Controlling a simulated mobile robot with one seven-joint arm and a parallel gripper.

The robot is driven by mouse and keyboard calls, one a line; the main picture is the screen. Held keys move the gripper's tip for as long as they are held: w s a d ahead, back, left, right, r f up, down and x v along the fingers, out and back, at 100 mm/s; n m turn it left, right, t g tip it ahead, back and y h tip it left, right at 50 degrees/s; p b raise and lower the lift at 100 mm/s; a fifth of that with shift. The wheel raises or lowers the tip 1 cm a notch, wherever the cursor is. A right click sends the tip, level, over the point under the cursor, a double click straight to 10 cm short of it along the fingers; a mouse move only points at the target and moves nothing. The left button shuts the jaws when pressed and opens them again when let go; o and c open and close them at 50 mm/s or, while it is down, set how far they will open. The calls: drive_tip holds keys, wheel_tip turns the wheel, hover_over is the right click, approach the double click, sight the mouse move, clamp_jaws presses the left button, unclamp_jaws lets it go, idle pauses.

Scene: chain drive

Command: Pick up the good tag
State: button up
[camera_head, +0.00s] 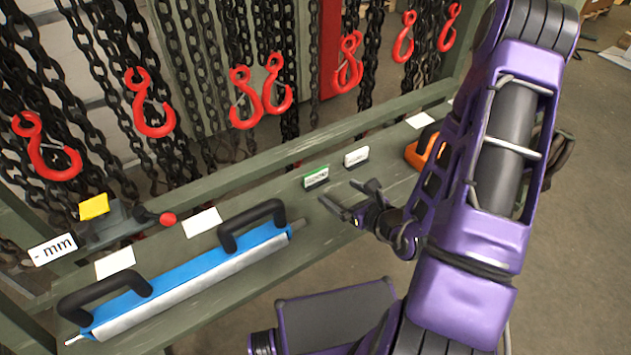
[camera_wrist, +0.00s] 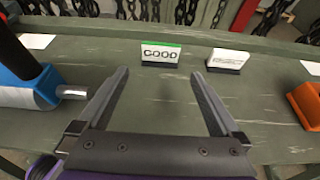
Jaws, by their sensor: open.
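The good tag (camera_head: 316,177) is a small white card with a green top edge on a dark base. It stands upright on the green bench shelf. In the wrist view the good tag (camera_wrist: 160,54) reads "GOOD" and stands just beyond the fingertips, roughly midway between them. My gripper (camera_head: 350,200) is open and empty, low over the shelf on the near side of the tag. In the wrist view both fingers of my gripper (camera_wrist: 160,72) point toward the tag without touching it.
A second white tag (camera_head: 356,157) stands to the right of the good tag. An orange object (camera_head: 422,150) lies farther right. A blue tool with black handles (camera_head: 190,280) lies to the left. Chains with red hooks (camera_head: 150,105) hang behind. The shelf (camera_wrist: 160,110) between my fingers is clear.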

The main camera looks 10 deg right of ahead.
sight(316, 177)
drive_tip(key=shift+w+a+f+b, duration=0.2)
drive_tip(key=shift+w+f+b, duration=0.2)
drive_tip(key=shift+w+f, duration=0.05)
drive_tip(key=x, duration=0.9)
drive_tip(key=shift+r, duration=0.2)
drive_tip(key=x, duration=0.3)
drive_tip(key=b+x, duration=0.1)
drive_tip(key=x, duration=0.1)
drive_tip(key=shift+w+a+r, duration=0.1)
drive_tip(key=shift+w+r, duration=0.1)
drive_tip(key=shift+w, duration=0.25)
drive_tip(key=c, duration=1)
